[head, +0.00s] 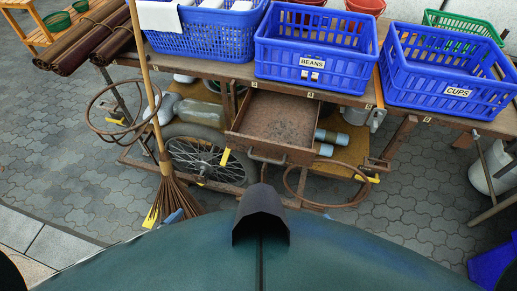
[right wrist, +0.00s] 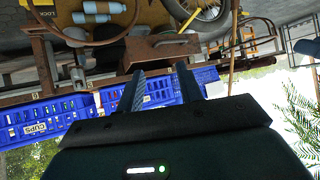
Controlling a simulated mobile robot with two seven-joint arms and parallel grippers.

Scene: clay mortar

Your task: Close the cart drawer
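The cart drawer (head: 284,117) is a rusty brown metal tray, pulled out from under the cart top in the head view. Its inside looks empty, and its handle (head: 267,158) is on the front face towards me. The drawer (right wrist: 150,52) also shows upside down in the right wrist view. My right gripper (right wrist: 161,88) is open and empty, its two blue-grey fingers apart and pointing towards the drawer front, with a gap to it. In the head view, a small blue-grey tip (head: 175,215) beside the broom seems to be my left gripper, mostly hidden.
Blue baskets (head: 316,50) stand on the cart top (head: 232,72) above the drawer. A broom (head: 165,190) leans at the left by a spoked wheel (head: 205,158). Rusty hoops (head: 328,204) hang near the cart's front.

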